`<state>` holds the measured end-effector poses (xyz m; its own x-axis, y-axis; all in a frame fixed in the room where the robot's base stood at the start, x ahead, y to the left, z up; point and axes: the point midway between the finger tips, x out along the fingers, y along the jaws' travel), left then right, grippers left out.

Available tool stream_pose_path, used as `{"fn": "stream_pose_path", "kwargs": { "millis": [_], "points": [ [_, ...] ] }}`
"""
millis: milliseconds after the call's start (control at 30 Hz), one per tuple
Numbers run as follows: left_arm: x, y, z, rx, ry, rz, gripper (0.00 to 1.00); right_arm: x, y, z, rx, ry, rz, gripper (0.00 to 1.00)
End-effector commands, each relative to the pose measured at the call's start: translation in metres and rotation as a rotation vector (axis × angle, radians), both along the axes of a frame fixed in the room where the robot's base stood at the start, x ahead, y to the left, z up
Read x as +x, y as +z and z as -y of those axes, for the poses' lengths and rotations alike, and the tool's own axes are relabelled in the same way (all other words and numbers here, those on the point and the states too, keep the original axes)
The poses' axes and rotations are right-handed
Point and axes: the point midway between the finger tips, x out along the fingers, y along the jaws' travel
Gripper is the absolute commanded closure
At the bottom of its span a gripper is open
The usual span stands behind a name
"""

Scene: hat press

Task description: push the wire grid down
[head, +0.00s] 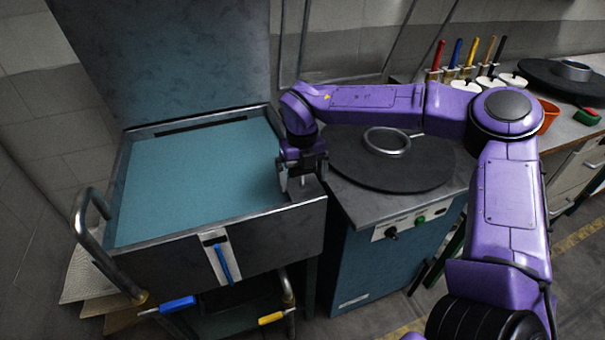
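A metal tank (265,232) stands at the left with its large lid (165,55) raised. A flat teal surface (195,180) fills its inside; I cannot tell whether this is liquid or a panel. No wire grid can be made out. My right gripper (303,183) points down at the tank's right rim, near the front right corner. Its two fingers are apart, and nothing clear is held between them. I cannot tell whether the fingertips touch the rim. My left gripper is not in view.
A teal cabinet (365,268) stands right of the tank, with a dark round plate and a metal ring (387,141) on top. A curved metal handle (85,225) rises at the tank's left. Colored-handled tools (457,52) stand on the back right counter (565,130).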

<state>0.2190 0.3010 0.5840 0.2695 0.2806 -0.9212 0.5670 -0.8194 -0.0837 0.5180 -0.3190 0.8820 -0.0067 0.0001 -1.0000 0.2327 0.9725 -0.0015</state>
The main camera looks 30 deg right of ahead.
Motion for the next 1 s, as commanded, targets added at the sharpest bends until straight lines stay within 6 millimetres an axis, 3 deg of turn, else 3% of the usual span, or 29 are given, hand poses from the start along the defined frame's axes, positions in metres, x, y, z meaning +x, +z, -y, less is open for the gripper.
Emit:
{"fn": "stream_pose_path", "kwargs": {
  "millis": [267, 700, 1000],
  "points": [
    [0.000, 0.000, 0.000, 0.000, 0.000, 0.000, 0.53, 0.001, 0.007, 0.001, 0.000, -0.001, 0.006, 0.02],
    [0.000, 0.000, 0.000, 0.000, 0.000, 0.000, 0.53, 0.003, 0.097, 0.001, -0.001, -0.001, 0.004, 0.02],
    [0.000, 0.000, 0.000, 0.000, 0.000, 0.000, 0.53, 0.002, 0.106, 0.000, 0.001, 0.000, 0.000, 0.02]
  ]
}}
